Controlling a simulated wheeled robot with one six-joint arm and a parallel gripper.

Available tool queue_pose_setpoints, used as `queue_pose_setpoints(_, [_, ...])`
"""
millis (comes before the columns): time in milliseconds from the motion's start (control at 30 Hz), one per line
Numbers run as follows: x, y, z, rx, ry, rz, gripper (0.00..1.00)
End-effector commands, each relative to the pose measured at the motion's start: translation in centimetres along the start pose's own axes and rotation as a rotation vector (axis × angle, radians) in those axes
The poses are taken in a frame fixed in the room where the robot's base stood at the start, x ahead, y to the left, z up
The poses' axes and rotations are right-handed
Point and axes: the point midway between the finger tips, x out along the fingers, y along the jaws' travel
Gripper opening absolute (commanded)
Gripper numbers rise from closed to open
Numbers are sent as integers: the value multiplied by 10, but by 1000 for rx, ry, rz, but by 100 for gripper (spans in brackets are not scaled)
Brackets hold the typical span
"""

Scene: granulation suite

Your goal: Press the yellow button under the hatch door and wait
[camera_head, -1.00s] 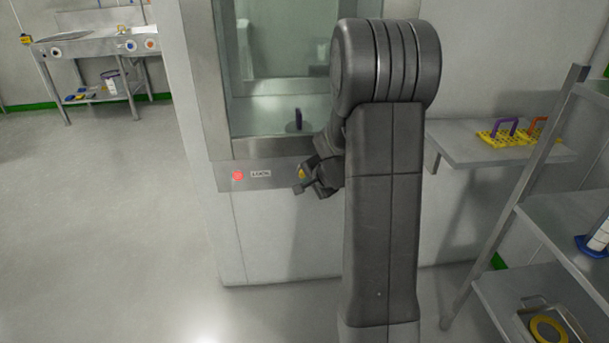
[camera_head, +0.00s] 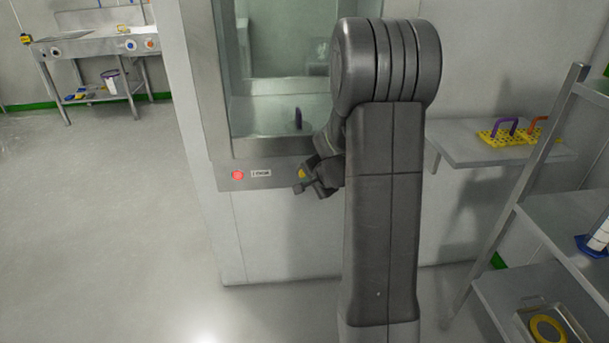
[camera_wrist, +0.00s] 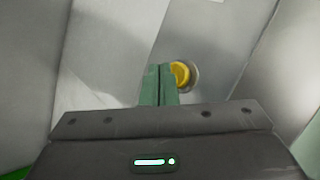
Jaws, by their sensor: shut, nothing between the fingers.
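The yellow button (camera_head: 302,174) sits on the metal strip under the hatch door (camera_head: 268,70), partly hidden by my gripper in the head view. In the wrist view the yellow button (camera_wrist: 180,74) shows in a round metal collar, just right of my fingertips. My gripper (camera_wrist: 159,72) is shut with nothing between the fingers. In the head view my gripper (camera_head: 299,188) is just below and in front of the button. I cannot tell whether the fingertips touch it. The hatch door is closed, and a dark upright object (camera_head: 298,118) shows behind its glass.
A red light (camera_head: 237,175) and a small label (camera_head: 261,173) are left of the button on the same strip. A wall shelf (camera_head: 470,147) with a yellow rack (camera_head: 508,137) is at right, above a metal shelf unit (camera_head: 515,210). The floor at left is clear.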

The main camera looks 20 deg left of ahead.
Motion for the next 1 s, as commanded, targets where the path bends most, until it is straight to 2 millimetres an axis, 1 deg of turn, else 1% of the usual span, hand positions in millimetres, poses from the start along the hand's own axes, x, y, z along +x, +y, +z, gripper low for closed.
queue_pose_setpoints(633, [0,0,0,0,0,0,0])
queue_pose_setpoints(1000, [6,-5,-4,0,0,0,0])
